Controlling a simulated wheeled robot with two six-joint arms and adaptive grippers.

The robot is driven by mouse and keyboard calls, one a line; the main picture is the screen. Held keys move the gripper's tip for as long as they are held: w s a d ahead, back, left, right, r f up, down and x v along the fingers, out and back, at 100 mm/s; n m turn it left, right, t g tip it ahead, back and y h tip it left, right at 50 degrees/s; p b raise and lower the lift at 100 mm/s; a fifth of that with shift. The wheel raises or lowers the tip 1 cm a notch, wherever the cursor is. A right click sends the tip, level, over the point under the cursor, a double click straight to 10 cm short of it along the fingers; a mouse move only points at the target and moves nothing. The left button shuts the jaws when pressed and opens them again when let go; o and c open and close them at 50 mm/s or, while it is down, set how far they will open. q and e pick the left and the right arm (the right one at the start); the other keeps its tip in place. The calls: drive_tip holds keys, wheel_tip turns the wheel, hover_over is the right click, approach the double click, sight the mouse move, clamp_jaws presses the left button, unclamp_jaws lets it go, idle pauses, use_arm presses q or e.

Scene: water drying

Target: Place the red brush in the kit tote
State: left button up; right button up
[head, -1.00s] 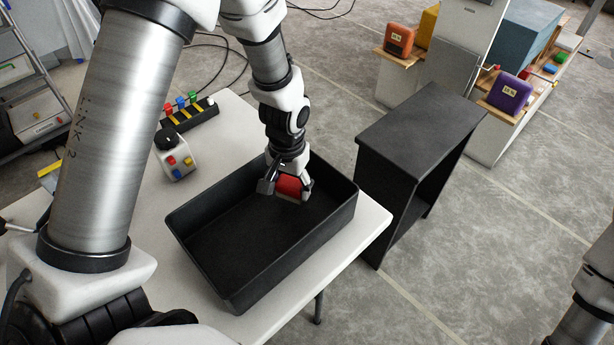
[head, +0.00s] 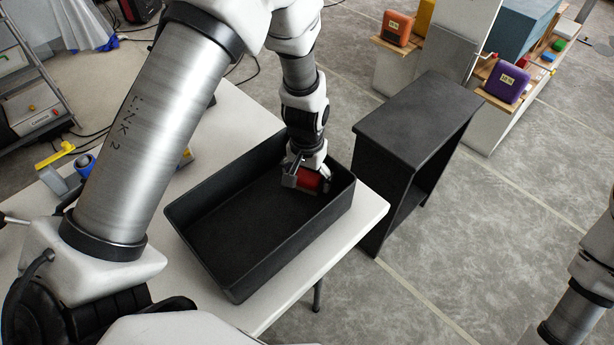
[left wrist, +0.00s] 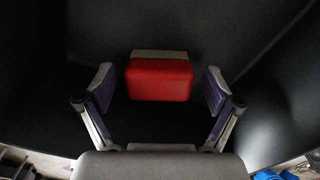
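The red brush (head: 309,180) is inside the black kit tote (head: 205,267), near its right end. The tote stands on the white table. My left gripper (head: 306,184) reaches down into the tote at the brush. In the left wrist view the brush (left wrist: 160,80) shows a red block with a pale strip along its far side. The two fingers of my left gripper (left wrist: 160,95) stand on either side of it, with a dark gap on each side. The brush's underside is hidden, so I cannot tell whether it touches the tote floor. My right gripper is out of view.
The white table's corner (head: 372,208) lies just right of the tote. A black stand (head: 420,115) is beyond it on the floor. Farther back are an orange block (head: 397,29) and a purple block (head: 507,81) on wooden shelves. A yellow-handled item (head: 55,155) lies at the left.

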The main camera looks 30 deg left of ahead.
sight(307, 177)
use_arm(q)
wheel_tip(307, 177, up, 12)
drive_tip(key=shift+r, duration=0.2)
idle(0.4)
